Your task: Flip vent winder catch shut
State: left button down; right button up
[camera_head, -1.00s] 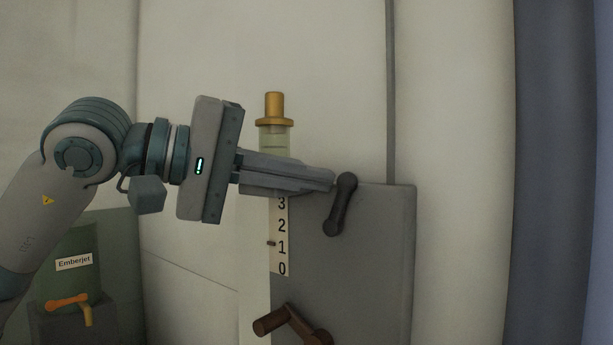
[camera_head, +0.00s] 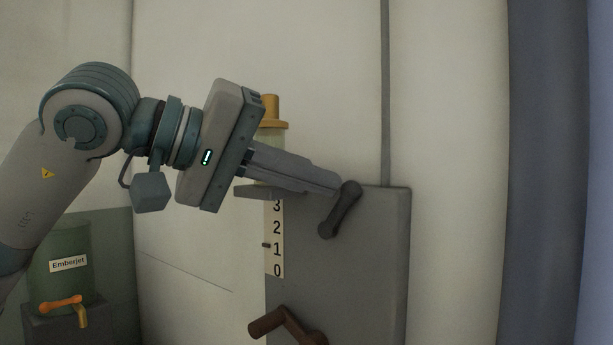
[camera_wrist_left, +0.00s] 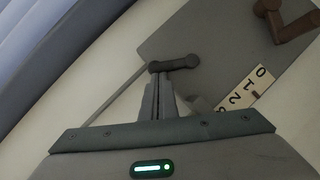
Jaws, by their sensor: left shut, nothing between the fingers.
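The dark grey catch lever (camera_head: 338,212) is on the grey winder panel (camera_head: 370,270), near its top edge. It slants, with its upper end to the right. My left gripper (camera_head: 338,188) is shut and empty, its fingertips at the catch's upper end, apparently touching it from the left. The wrist view also shows the shut fingers (camera_wrist_left: 158,84) right at one end of the catch (camera_wrist_left: 176,64). The brown winder crank (camera_head: 284,325) is lower on the panel, partly cut off by the frame. My right gripper is out of view.
A number strip (camera_head: 276,240) runs down the panel's left side, with a small dark pointer near 1. A brass-capped tube (camera_head: 271,112) stands behind my gripper. A green Emberjet tank (camera_head: 62,262) with an orange-handled tap (camera_head: 66,303) is at lower left.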

pick_arm(q)
jog(key=shift+s+d+f+m+t+y, duration=0.15)
jog(key=shift+s+d+m+y, duration=0.2)
jog(key=shift+d+m+y, duration=0.2)
jog(key=shift+s+d+f+m+t+y, duration=0.15)
jog(key=shift+s+d+m+y, duration=0.25)
jog(key=shift+m, duration=0.25)
jog(key=shift+s+d+f+m+t+y, duration=0.25)
jog(key=shift+d+m+y, duration=0.15)
jog(key=shift+m+y, duration=0.15)
jog(key=shift+s+d+f+m+t+y, duration=0.15)
jog(key=shift+s+d+f+m+y, duration=0.15)
jog(key=shift+m+y, duration=0.25)
jog(key=shift+d+f+m+t, duration=0.15)
jog(key=shift+d+m+t, duration=0.05)
jog(key=shift+m+t, duration=0.1)
jog(key=shift+s+d+f+m+y, duration=0.2)
jog(key=shift+d+f+m+y, duration=0.15)
jog(key=shift+y, duration=0.2)
jog(key=shift+s+f+b, duration=0.1)
jog(key=shift+f+b, duration=0.1)
jog(key=shift+b, duration=0.2)
jog(key=shift+f, duration=0.1)
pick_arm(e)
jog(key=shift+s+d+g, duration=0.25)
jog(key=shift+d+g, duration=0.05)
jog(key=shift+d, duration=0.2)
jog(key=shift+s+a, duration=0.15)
